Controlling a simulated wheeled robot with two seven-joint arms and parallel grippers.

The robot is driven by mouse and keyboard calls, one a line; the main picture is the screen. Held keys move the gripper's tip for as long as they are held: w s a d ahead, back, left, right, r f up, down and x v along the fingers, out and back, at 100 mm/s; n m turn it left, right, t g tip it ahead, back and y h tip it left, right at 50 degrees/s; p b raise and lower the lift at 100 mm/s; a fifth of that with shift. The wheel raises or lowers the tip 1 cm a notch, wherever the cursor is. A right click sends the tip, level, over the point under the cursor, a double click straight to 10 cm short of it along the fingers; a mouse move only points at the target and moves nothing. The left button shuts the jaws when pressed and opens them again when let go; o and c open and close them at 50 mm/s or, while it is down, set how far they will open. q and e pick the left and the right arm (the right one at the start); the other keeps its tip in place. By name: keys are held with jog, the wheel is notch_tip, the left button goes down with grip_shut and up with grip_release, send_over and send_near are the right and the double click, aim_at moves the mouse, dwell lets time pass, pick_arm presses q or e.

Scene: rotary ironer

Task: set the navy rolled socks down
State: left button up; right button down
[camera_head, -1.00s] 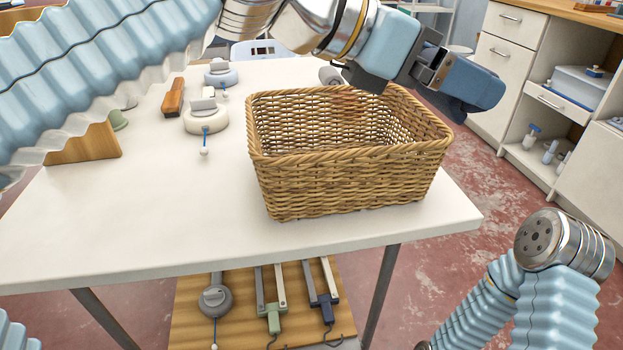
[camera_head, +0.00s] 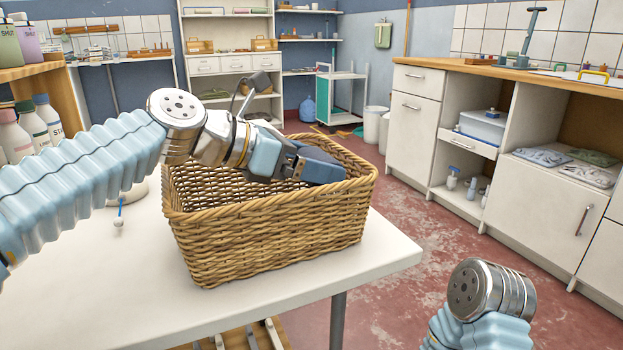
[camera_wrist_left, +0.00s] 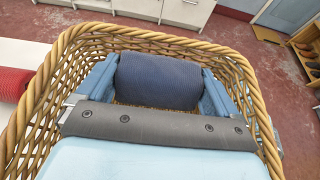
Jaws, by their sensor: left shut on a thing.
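The navy rolled socks (camera_wrist_left: 160,80) are between the two fingers of my left gripper (camera_wrist_left: 160,88) in the left wrist view, and the gripper is shut on them. In the head view the socks (camera_head: 322,165) and the left gripper (camera_head: 305,166) are at the wicker basket (camera_head: 270,240), within its rim toward the right side. The wrist view shows the basket rim (camera_wrist_left: 252,90) around the gripper and weave below the socks. I cannot tell whether the socks touch the basket floor. My right gripper is not in view; only part of that arm shows at the lower right.
The basket stands on a white table (camera_head: 120,290), near its right edge. Bare table lies in front of the basket. White cabinets (camera_head: 415,125) stand across the floor to the right. A shelf with bottles (camera_head: 40,120) is at the left.

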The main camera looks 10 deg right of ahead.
pick_arm(q)
jog(key=shift+f, duration=0.65)
jog(key=shift+f, duration=0.45)
jog(key=o, duration=0.7)
jog(key=shift+c, duration=0.2)
jog(key=shift+r, duration=0.25)
jog(key=p+v, duration=0.1)
jog(key=v, duration=1.1)
jog(key=shift+r+p, duration=0.2)
jog(key=shift+p, duration=0.2)
jog(key=shift+s, duration=0.1)
